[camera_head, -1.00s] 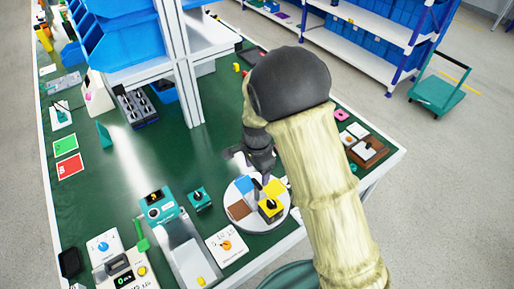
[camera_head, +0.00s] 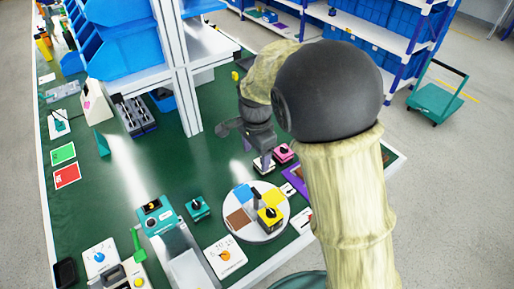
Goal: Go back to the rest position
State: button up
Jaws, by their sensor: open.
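My gripper (camera_head: 262,160) is raised above the green table, behind the round plate as seen in the head view. It is apart from the rotary switches, and nothing shows between its fingers. My arm comes up from the lower right, with a dark rounded joint near the middle. A yellow rotary switch (camera_head: 270,219) with a black knob sits on the white round plate (camera_head: 241,231), which has blue, brown and yellow-orange patches. A pink switch (camera_head: 284,152) and a white switch (camera_head: 264,167) stand just beyond the plate, close to the gripper in the picture.
A teal box with a dial (camera_head: 156,214) and a small teal switch (camera_head: 197,208) stand left of the plate. A white dial panel (camera_head: 225,257) lies in front. A shelf post (camera_head: 186,100) with blue bins rises behind. The middle-left green tabletop is fairly clear.

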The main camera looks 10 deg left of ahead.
jog(key=s+d+n+t, duration=0.1)
jog(key=s+d+n, duration=0.3)
jog(key=d, duration=0.8)
jog(key=s+d+n+t, duration=0.1)
jog(key=s+d+n, duration=0.4)
jog(key=d, duration=0.7)
jog(key=shift+s+f+t, duration=0.3)
jog(key=shift+s, duration=0.75)
jog(key=shift+d, duration=0.1)
